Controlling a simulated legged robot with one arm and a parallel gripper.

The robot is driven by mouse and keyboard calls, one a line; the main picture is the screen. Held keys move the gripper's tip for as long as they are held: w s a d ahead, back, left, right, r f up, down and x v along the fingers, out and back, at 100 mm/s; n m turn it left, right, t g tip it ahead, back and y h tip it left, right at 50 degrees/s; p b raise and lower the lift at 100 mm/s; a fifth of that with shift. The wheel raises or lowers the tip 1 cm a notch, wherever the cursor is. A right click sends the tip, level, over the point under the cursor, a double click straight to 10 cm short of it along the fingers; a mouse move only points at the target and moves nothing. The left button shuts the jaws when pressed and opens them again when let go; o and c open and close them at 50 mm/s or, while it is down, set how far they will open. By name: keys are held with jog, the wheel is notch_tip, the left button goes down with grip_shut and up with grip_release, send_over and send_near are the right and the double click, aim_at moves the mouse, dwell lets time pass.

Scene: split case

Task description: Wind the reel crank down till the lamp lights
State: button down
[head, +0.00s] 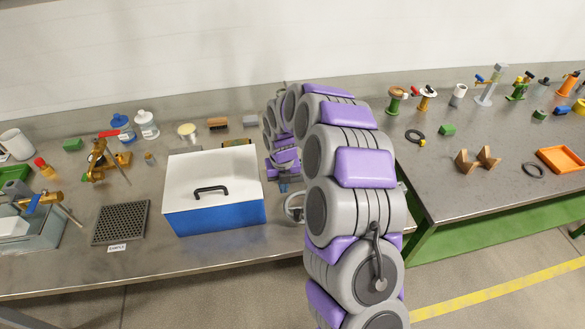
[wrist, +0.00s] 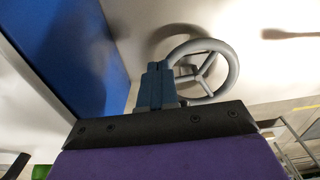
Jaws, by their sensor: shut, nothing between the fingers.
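My gripper (head: 284,187) is low beside the right side of a blue case with a white lid (head: 212,174), partly hidden by my arm. In the wrist view its blue fingers (wrist: 156,88) are shut with nothing between them. A grey spoked handwheel (wrist: 232,72) stands just beyond and right of the fingertips, which overlap its left rim; I cannot tell if they touch. The wheel also shows partly in the head view (head: 291,207). Small spool-like reels, one green and orange (head: 396,98), stand on the right table. I cannot make out which crank or lamp the task means.
The right table (head: 440,185) has wooden V-blocks (head: 477,160) and an orange tray (head: 559,160). The case's blue wall (wrist: 75,50) is close left of my gripper.

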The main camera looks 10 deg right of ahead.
jog(key=shift+w, duration=0.15)
jog(key=shift+r, duration=0.1)
notch_tip(320, 180, up, 7)
jog(key=p, duration=0.4)
dwell(0.6)
dwell(0.5)
